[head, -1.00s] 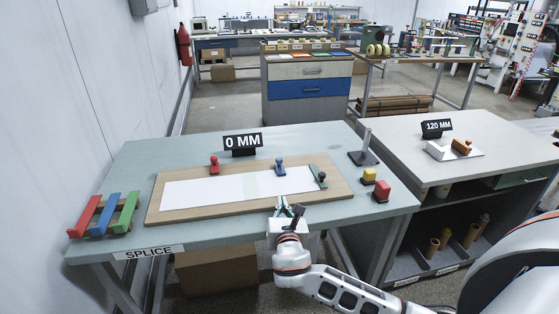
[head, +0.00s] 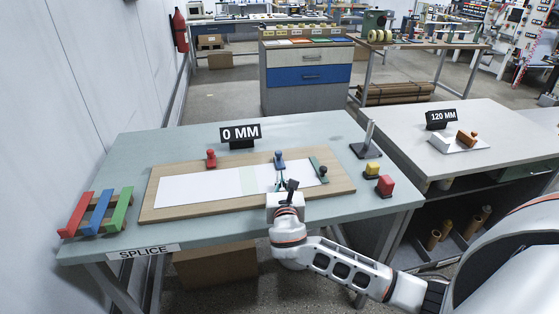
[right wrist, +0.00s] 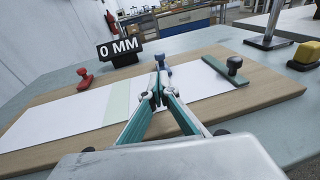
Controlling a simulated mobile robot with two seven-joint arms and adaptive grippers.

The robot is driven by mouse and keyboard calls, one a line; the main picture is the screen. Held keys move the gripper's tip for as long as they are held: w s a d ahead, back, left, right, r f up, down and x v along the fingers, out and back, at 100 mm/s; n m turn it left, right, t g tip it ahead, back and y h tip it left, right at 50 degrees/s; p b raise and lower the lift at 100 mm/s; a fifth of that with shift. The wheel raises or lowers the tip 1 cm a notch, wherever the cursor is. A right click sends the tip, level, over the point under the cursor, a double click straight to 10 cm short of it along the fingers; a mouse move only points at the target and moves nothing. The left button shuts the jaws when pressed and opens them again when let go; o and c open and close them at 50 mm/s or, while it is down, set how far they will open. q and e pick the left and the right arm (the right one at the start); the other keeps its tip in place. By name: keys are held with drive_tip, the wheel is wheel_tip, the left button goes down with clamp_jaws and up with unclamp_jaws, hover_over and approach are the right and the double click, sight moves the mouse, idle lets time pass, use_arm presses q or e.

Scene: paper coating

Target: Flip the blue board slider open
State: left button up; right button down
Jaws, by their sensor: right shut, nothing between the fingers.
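The blue slider (head: 279,160) is a small knob at the far edge of the wooden board (head: 150,207), behind the white paper (head: 205,187). It also shows in the right wrist view (right wrist: 163,66), just beyond my fingertips and partly hidden by them. My right gripper (head: 281,180) is over the paper, on the near side of the blue slider. In the right wrist view its teal fingers (right wrist: 161,88) meet at the tips, shut and empty. I cannot tell whether the tips touch the slider. My left gripper is out of view.
A red knob (head: 211,158) and a green slider bar (head: 319,170) stand on the board either side of the blue one. Red and yellow blocks (head: 385,186) and a metal stand (head: 367,140) are at the right. A coloured rack (head: 97,212) sits at the left.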

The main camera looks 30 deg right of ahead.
sight(276, 154)
drive_tip(key=x, duration=1.1)
drive_tip(key=shift+w+d+f, duration=0.1)
drive_tip(key=shift+w+d, duration=0.05)
drive_tip(key=shift+w, duration=0.3)
drive_tip(key=x, duration=0.2)
drive_tip(key=b+x, duration=0.1)
drive_tip(key=x, duration=0.1)
drive_tip(key=b+x, duration=0.1)
drive_tip(key=x, duration=0.1)
drive_tip(key=shift+w+a+r, duration=0.15)
drive_tip(key=shift+a+r, duration=0.1)
drive_tip(key=shift+a, duration=0.15)
drive_tip(key=shift+w+d+r+b, duration=0.1)
drive_tip(key=shift+w+r+b, duration=0.05)
drive_tip(key=shift+w+b, duration=0.15)
